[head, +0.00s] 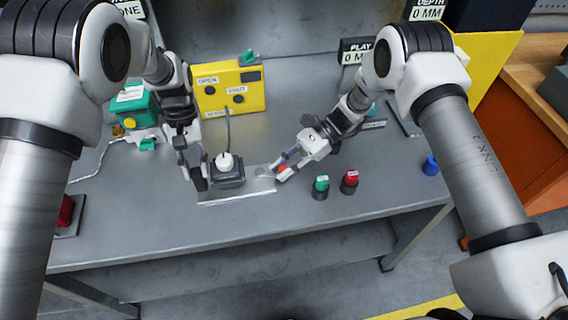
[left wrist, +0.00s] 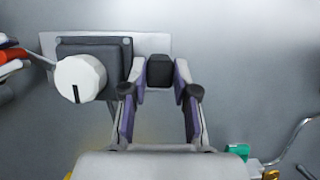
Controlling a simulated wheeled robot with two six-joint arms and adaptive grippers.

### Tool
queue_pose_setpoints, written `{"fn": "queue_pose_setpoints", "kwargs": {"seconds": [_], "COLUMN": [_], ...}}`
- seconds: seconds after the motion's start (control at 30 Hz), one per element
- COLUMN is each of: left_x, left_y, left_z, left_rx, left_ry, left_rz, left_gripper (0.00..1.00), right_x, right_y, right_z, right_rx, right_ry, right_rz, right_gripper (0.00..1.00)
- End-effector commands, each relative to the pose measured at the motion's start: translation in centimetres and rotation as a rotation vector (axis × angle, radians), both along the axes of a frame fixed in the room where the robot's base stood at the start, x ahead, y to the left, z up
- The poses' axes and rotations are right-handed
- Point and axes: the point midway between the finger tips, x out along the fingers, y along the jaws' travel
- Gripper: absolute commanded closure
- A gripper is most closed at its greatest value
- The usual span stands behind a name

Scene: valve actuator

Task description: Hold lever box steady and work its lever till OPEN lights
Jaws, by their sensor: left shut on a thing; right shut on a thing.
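The lever box (head: 228,174) is a dark grey block on a light metal plate (head: 237,191), with a white round knob (head: 225,161) on top. In the left wrist view the knob (left wrist: 80,78) carries a black line. My left gripper (head: 191,178) is shut on a black block (left wrist: 160,72) at the plate's end, beside the box. My right gripper (head: 284,170) is shut on the orange-red end of the lever (left wrist: 12,54), right of the box in the head view. The fingers hide part of that end. A yellow box (head: 248,102) with small labels stands behind; neither of its round lamps looks lit.
A green button (head: 321,185) and a red button (head: 350,180) stand right of my right gripper. A blue cap (head: 431,165) lies further right. A green box (head: 136,104) stands at the back left. A cable joins the yellow and lever boxes. The front table strip is clear.

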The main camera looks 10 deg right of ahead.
Motion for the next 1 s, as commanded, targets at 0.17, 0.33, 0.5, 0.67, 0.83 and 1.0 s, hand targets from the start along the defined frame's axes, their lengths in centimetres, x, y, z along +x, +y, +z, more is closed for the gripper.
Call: {"fn": "queue_pose_setpoints", "kwargs": {"seconds": [0.17,0.33,0.5,0.67,0.83,1.0], "left_x": [-0.02,-0.02,-0.02,0.0,0.0,0.0], "left_y": [-0.1,-0.12,-0.13,-0.12,-0.09,-0.07], "left_z": [-0.06,-0.05,-0.04,-0.03,-0.03,-0.02], "left_rx": [-0.002,-0.002,-0.002,-0.002,-0.002,-0.001], "left_ry": [0.0,0.0,0.0,0.0,0.0,0.0], "left_rz": [0.001,0.001,0.001,0.001,0.001,0.0], "left_gripper": [1.0,1.0,1.0,1.0,1.0,1.0], "right_x": [-1.0,-1.28,-1.26,-1.24,-1.23,-1.13], "right_y": [0.54,0.71,0.72,0.71,0.69,0.35], "right_z": [0.06,-0.03,-0.03,-0.02,-0.02,0.15], "right_rx": [0.002,-0.002,-0.001,-0.001,-0.001,-0.001], "right_ry": [0.005,0.003,0.001,0.001,0.001,0.001], "right_rz": [-0.167,-0.225,-0.224,-0.224,-0.224,-0.225], "right_gripper": [1.0,1.0,1.0,0.53,0.53,0.53]}}
